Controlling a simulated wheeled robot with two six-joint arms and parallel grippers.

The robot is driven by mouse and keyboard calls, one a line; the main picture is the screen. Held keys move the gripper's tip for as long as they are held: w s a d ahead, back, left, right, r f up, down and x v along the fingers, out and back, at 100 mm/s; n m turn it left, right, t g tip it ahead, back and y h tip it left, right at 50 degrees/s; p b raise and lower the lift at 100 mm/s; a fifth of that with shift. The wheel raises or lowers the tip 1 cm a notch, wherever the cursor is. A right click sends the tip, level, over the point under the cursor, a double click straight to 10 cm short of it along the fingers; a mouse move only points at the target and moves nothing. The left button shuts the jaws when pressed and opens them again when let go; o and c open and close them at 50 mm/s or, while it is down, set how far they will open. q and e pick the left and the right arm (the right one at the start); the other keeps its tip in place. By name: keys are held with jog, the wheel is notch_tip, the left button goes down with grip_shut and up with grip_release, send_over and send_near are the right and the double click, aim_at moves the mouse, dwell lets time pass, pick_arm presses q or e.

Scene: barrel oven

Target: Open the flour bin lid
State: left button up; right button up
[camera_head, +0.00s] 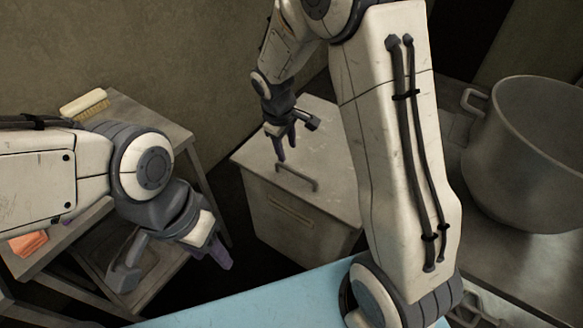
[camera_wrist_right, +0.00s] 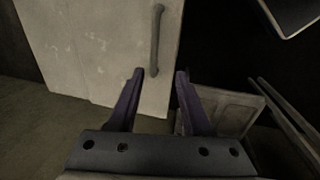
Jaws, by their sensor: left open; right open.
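The flour bin (camera_head: 290,220) is a pale grey box on the floor in the middle of the head view. Its lid (camera_head: 325,155) is flat and lies shut on top, with a bar handle (camera_head: 296,178) near its front edge. My right gripper (camera_head: 286,150) is above the lid, just behind the handle in the picture, open and empty. In the right wrist view the lid (camera_wrist_right: 100,50) fills the upper left and the handle (camera_wrist_right: 157,40) shows ahead of the open fingers (camera_wrist_right: 158,75), not between them. My left gripper (camera_head: 216,258) is open and empty, left of the bin.
A grey table (camera_head: 150,120) at the left holds a brush (camera_head: 84,103) and an orange block (camera_head: 28,243). A large metal pot (camera_head: 525,150) stands on a counter at the right. A light blue surface (camera_head: 270,300) lies in front of the bin.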

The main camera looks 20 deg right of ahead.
aim_at(294, 170)
jog(key=d+f, duration=0.1)
jog(key=f, duration=0.3)
jog(key=w+f, duration=0.1)
jog(key=f, duration=0.2)
jog(key=w+d+f+b, duration=0.1)
jog(key=f, duration=0.3)
jog(key=shift+d+f, duration=0.3)
jog(key=shift+d, duration=0.05)
jog(key=shift+w, duration=0.1)
grip_shut()
dwell(0.8)
